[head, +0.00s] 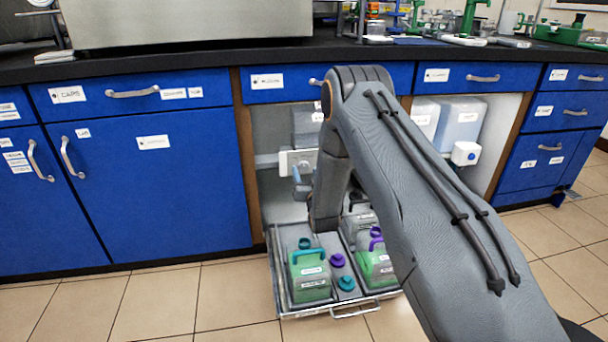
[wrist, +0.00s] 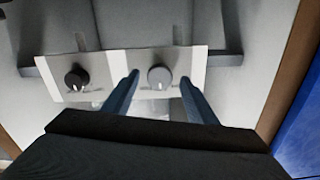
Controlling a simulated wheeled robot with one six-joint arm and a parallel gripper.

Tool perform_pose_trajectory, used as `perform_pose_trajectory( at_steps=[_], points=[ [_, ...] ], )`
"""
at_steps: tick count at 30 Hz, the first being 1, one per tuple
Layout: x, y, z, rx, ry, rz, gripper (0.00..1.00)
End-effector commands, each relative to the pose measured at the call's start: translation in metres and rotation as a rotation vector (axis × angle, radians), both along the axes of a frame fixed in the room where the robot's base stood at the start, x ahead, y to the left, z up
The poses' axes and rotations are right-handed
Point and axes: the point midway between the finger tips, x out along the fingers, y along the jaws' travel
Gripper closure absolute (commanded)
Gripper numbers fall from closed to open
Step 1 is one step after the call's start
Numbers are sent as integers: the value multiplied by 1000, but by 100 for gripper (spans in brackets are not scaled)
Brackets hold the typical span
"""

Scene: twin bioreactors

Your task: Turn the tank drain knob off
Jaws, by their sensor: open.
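A pale panel (wrist: 107,87) with two knobs fills the middle of the wrist view. A dark knob (wrist: 77,78) is on its left part and a grey knob (wrist: 160,77) on its right part. Each has a light mark at its lower edge. No readable label tells which is the tank drain knob. My gripper (wrist: 159,79) is open, its two blue fingers on either side of the grey knob, with gaps visible. The panel (head: 298,160) also shows in the head view inside the open cabinet bay, partly hidden by my arm.
Below the panel, a pulled-out tray (head: 283,292) holds green containers (head: 309,275) and purple and teal caps. Blue cabinets (head: 150,195) flank the bay, under a black counter (head: 200,65). A brown post (wrist: 293,65) is at right.

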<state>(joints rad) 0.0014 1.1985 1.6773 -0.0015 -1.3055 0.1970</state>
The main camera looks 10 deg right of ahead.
Motion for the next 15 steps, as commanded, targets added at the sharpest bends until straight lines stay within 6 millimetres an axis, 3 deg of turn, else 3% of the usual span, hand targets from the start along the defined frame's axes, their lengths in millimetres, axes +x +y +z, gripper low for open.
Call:
perform_pose_trajectory(
  at_steps=[6, 15],
  points=[
    [20, 0, 0, 0, -1, 0, 48],
    [22, 0, 0, 0, 1, 0, 48]
  ],
)
